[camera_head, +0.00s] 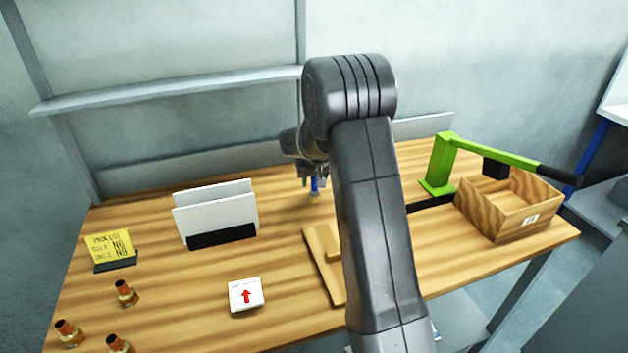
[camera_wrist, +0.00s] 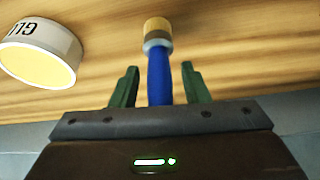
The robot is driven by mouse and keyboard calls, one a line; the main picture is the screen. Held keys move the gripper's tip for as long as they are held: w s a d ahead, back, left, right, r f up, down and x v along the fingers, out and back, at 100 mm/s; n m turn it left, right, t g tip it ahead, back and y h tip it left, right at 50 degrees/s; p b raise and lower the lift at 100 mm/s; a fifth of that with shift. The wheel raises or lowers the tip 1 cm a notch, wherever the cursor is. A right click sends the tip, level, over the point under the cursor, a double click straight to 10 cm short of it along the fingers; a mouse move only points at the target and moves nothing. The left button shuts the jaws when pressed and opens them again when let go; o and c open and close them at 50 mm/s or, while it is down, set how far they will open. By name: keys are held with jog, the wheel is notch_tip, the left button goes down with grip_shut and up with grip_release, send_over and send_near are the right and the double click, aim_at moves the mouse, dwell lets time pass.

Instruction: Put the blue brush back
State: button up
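The blue brush (camera_head: 314,185) shows near the back middle of the table, its tan end down, close to the tabletop; I cannot tell if it touches. In the wrist view the brush (camera_wrist: 159,78) has a blue handle, a grey collar and a tan tip pointing away from my gripper. My gripper (camera_wrist: 160,85) has its two green fingers on either side of the handle, with a visible gap on both sides. The handle's near end is hidden behind the gripper body. In the head view my gripper (camera_head: 312,175) is partly hidden by my arm.
A white jar labelled "GLU" (camera_wrist: 40,52) is beside the brush in the wrist view.

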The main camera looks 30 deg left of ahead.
jog(key=shift+r, duration=0.2)
jog(key=b+v, duration=0.1)
jog(key=v, duration=1.1)
